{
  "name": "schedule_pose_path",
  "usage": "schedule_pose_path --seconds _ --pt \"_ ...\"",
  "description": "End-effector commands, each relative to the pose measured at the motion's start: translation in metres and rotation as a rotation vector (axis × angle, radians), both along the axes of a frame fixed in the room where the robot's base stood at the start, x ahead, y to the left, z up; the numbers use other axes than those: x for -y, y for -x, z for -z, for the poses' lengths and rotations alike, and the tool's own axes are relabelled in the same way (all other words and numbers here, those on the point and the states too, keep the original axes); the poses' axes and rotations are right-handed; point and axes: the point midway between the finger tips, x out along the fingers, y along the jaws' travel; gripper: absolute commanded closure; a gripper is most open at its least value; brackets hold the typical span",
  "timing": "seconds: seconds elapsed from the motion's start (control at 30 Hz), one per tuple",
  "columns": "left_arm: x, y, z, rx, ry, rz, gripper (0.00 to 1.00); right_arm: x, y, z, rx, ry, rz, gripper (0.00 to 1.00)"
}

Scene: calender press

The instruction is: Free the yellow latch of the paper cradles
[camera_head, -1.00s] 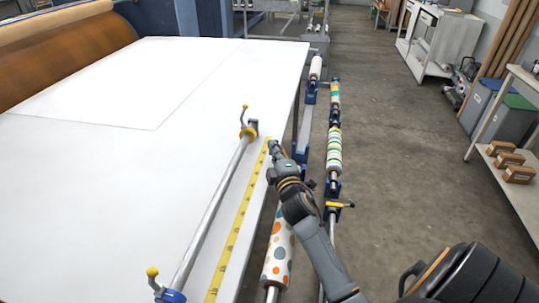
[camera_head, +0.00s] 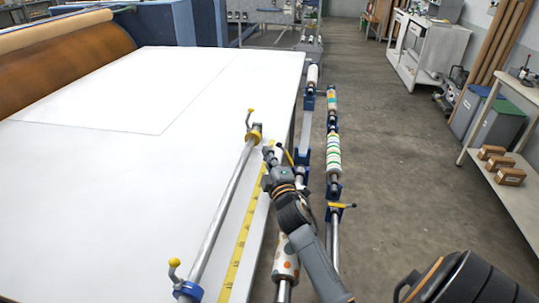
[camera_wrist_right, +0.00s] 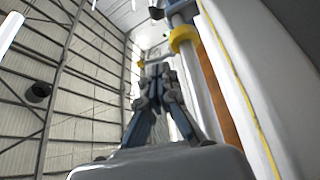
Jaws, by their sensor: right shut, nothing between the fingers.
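Paper rolls lie in blue cradles along the right side of the white table. A yellow latch lever (camera_head: 286,154) slants up from a blue cradle (camera_head: 302,157) beside the table edge. My right gripper (camera_head: 267,153) is shut and empty, just left of this lever, over the table's edge; I cannot tell whether they touch. A second yellow latch (camera_head: 340,205) lies level across the outer row of cradles, right of my arm. In the right wrist view the shut fingers (camera_wrist_right: 157,72) point up beside a yellow collar (camera_wrist_right: 183,38). My left gripper is not in view.
A metal bar (camera_head: 218,212) with yellow-knobbed clamps and a yellow measuring tape (camera_head: 239,248) lie along the white table (camera_head: 90,210). A dotted roll (camera_head: 287,257) is partly behind my forearm. The floor to the right (camera_head: 410,170) is clear.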

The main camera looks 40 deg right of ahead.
Motion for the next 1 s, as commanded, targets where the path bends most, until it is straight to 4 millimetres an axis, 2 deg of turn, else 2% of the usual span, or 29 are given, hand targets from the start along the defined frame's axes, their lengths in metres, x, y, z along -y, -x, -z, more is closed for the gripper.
schedule_pose_path --seconds 0.1,0.17,0.27,0.4,0.5,0.73,1.0 --pt "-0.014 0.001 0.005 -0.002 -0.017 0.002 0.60 -0.006 0.018 0.004 -0.003 0.000 0.000 1.00" --pt "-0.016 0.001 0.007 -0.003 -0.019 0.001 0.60 -0.010 0.027 0.006 -0.003 -0.001 0.000 1.00" --pt "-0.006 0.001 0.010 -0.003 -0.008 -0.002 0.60 -0.016 0.044 0.007 -0.004 -0.001 0.001 1.00" --pt "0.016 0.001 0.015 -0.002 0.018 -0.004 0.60 -0.025 0.066 0.008 -0.004 -0.002 0.001 1.00" --pt "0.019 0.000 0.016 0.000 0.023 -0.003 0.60 -0.029 0.076 0.008 -0.002 0.000 0.001 1.00" --pt "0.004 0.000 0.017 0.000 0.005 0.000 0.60 -0.032 0.085 0.007 -0.001 0.000 0.001 1.00" --pt "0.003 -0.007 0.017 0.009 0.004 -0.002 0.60 -0.032 0.085 0.007 -0.002 -0.001 0.001 1.00"
